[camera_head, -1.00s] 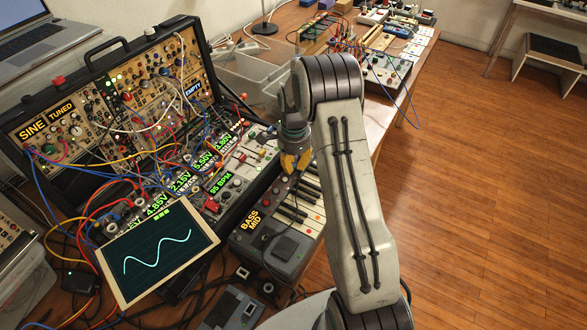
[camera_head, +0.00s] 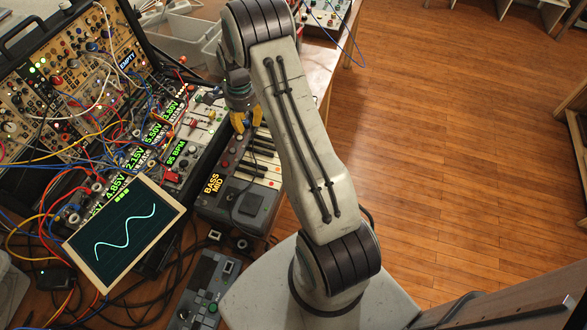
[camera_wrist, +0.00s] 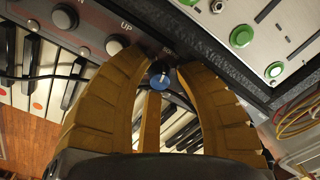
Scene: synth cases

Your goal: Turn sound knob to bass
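The keyboard synth (camera_head: 222,206) lies at the table's right edge in the head view. My gripper (camera_head: 245,120) is over the synth's far end, with yellow fingers pointing down. In the wrist view, a small dark knob with a blue top and a pale mark (camera_wrist: 161,77) sits between the fingertips of my gripper (camera_wrist: 165,68). The fingers are spread around it with gaps showing. Contact with the knob cannot be made out. The knob is hidden in the head view.
Grey knobs (camera_wrist: 65,17), one near the word "UP", are left of the fingers. A panel with green knobs (camera_wrist: 241,37) is at right. A modular rack (camera_head: 70,75) with cables and a screen with a wave (camera_head: 125,232) stand left. Wood floor (camera_head: 440,120) is clear at right.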

